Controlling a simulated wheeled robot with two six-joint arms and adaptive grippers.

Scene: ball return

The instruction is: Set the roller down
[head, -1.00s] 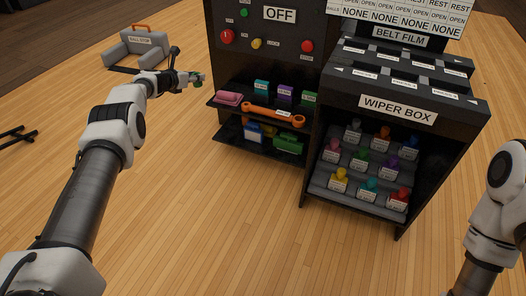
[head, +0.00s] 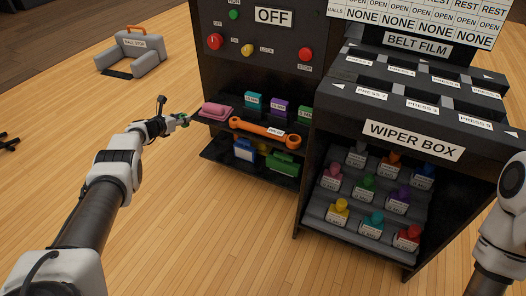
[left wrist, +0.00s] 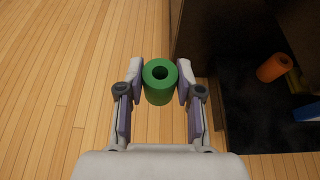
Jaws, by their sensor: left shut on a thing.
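The green roller (left wrist: 159,88), a short hollow cylinder, stands between the two fingers of my left gripper (left wrist: 160,92) in the left wrist view. The fingers are shut on its sides, and its open end faces the camera. In the head view my left gripper (head: 179,121) is small, just left of the dark cabinet's shelves, with a bit of the green roller (head: 185,119) showing. Wood floor shows beneath the roller in the left wrist view. My right arm is at the right edge of the head view; its gripper is out of the picture.
The upper shelf (head: 212,118) holds a pink item (head: 217,110) and an orange wrench (head: 265,128). The lower shelf holds blue and green items. The wiper box (head: 413,140) stands right.

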